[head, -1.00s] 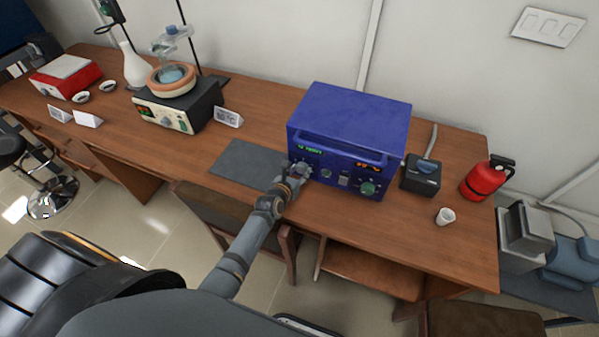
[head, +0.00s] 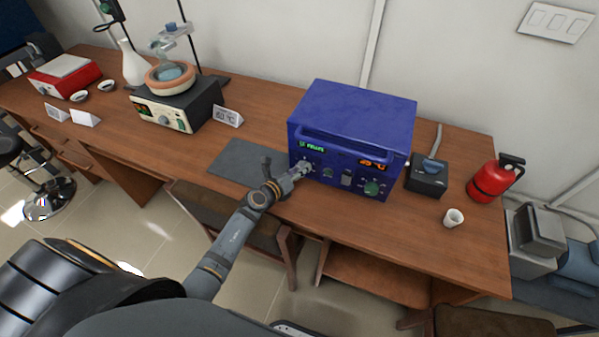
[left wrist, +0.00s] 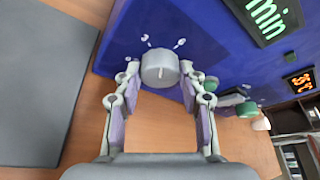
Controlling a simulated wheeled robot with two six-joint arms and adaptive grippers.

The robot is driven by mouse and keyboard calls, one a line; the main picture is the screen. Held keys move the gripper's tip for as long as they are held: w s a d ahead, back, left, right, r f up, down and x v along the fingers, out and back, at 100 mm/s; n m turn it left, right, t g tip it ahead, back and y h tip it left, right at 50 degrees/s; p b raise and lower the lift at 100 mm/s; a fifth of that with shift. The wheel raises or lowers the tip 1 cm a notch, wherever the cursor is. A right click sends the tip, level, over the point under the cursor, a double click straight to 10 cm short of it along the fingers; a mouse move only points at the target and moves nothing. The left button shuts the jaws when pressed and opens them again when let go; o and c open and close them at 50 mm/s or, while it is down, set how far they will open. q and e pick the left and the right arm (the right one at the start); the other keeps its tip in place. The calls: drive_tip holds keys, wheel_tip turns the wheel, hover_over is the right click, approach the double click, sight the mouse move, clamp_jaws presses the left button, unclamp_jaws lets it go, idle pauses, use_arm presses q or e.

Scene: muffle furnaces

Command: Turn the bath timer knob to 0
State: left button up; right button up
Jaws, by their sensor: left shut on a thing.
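The blue bath unit (head: 352,110) stands on the wooden bench with a green timer display (head: 311,146) and an orange display (head: 373,164) on its front. The timer knob (left wrist: 161,68) is a round grey knob with a pointer line, below the green "min" display (left wrist: 265,15). My left gripper (head: 303,168) reaches the lower left of the front panel. In the left wrist view, its fingers (left wrist: 160,76) are closed on either side of the knob. In the head view the gripper mostly hides the knob. My right gripper is not in view.
A green knob (head: 372,188) and a switch (head: 346,178) sit further right on the panel. A dark grey mat (head: 240,163) lies left of the unit. A black box (head: 427,177), white cup (head: 453,218) and red extinguisher (head: 496,180) stand to its right.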

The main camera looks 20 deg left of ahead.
sight(305, 146)
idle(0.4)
use_arm(q)
drive_tip(key=o, duration=1.1)
drive_tip(key=shift+o, duration=0.2)
wheel_tip(305, 146, up, 10)
drive_tip(key=shift+f, duration=0.1)
